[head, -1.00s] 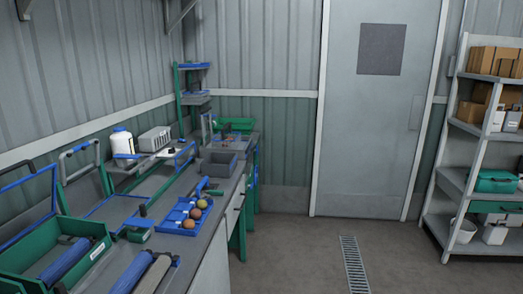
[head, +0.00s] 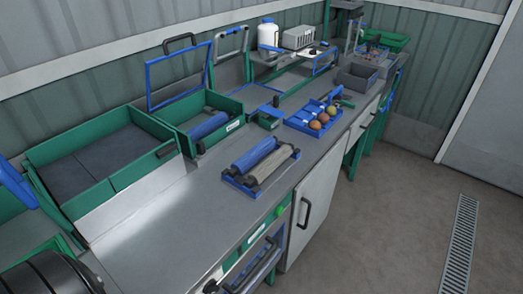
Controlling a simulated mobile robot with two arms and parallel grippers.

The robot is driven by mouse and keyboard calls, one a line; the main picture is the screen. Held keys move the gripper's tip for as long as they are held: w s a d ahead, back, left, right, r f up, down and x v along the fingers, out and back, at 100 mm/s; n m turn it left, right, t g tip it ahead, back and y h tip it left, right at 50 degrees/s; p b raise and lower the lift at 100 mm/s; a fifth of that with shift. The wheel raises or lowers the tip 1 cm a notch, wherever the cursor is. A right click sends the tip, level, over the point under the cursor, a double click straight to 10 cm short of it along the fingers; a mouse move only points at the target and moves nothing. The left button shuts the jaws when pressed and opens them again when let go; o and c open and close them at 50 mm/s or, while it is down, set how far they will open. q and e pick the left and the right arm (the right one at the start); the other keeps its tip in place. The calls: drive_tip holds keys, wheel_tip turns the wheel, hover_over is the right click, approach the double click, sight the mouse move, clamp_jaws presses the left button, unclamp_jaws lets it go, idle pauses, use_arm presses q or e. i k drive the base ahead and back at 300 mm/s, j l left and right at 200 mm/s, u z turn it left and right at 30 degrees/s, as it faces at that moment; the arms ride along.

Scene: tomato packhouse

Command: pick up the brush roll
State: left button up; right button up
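A blue roll (head: 254,153) and a beige-grey roll (head: 273,164) lie side by side in a blue cradle (head: 238,186) on the bench, near its front edge. Another blue roll (head: 208,126) lies in an open green box (head: 177,128) behind them, with its blue-framed lid raised. I cannot tell for certain which of these is the brush roll the task names. Neither of my grippers shows in the head view.
A green tray with dark panels (head: 98,160) stands left on the bench (head: 165,228). A blue tray (head: 297,123) with several round fruits, a grey bin (head: 357,77) and a white bottle (head: 268,36) stand further right. Bench top left of the cradle is clear; the floor in front is open.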

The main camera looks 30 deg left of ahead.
sight(247, 161)
drive_tip(key=u, duration=1.4)
drive_tip(key=l+u, duration=0.1)
